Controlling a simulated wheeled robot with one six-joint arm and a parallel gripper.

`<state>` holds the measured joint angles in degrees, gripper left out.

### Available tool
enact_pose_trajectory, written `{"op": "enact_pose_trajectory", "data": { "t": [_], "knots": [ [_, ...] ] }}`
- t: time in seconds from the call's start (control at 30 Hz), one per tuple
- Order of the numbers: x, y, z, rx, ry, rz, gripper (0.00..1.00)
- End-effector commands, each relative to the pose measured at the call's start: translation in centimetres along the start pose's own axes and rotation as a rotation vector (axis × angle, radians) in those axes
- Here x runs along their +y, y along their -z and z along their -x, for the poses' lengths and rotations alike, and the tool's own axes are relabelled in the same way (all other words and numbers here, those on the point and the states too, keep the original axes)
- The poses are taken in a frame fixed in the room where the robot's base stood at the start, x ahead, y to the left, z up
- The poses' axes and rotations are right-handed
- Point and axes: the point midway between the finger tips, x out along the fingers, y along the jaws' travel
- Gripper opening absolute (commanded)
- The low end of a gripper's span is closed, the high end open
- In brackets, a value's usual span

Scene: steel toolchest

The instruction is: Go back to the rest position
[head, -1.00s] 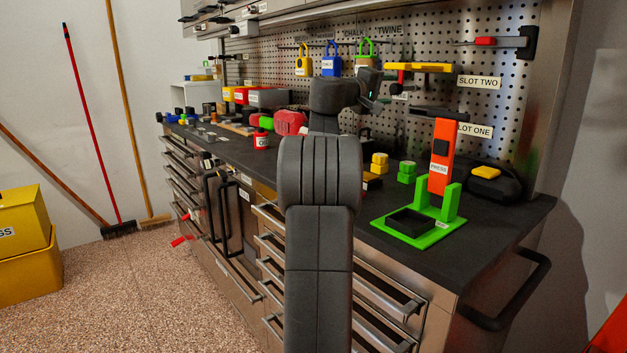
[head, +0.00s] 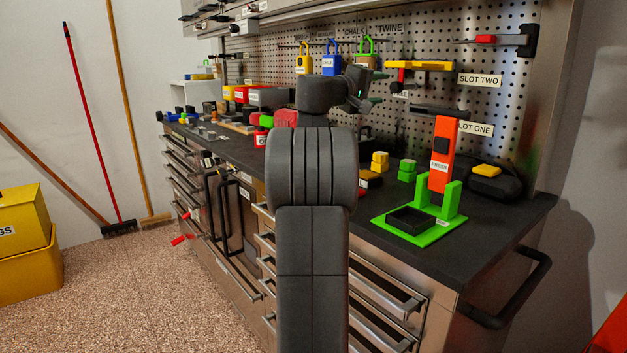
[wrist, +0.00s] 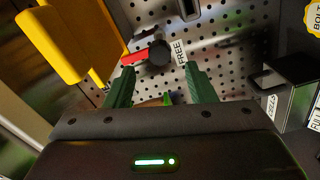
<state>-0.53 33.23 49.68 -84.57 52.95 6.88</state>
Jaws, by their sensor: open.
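My gripper (head: 372,92) is up in front of the pegboard, above the workbench, at the end of my dark grey arm. In the wrist view its two green fingers (wrist: 160,90) stand apart with nothing held between them. Beyond them are the perforated steel panel, a dark round knob with a red lever (wrist: 150,55) and a label reading FREE. The gripper is apart from the panel as far as I can tell. My arm hides part of the bench middle in the head view.
A yellow object (wrist: 66,45) is close at the left of the wrist view. A dark box (wrist: 290,92) is at its right. A green stand with an orange press (head: 440,155) is on the bench's right end.

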Motion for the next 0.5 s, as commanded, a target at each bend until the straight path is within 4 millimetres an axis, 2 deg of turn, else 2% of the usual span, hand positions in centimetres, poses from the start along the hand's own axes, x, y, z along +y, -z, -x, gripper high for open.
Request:
{"op": "enact_pose_trajectory", "data": {
  "t": [0.03,0.4,0.43,0.5],
  "knots": [
    [0.0,0.1,1.2,0.004,0.001,-0.001,0.5],
    [0.0,0.0,8.6,0.003,0.001,-0.001,0.5],
    [-0.1,0.0,8.5,0.0,0.001,0.0,0.5],
    [-0.2,-0.1,6.4,-0.005,0.001,-0.001,0.5]
  ]
}}
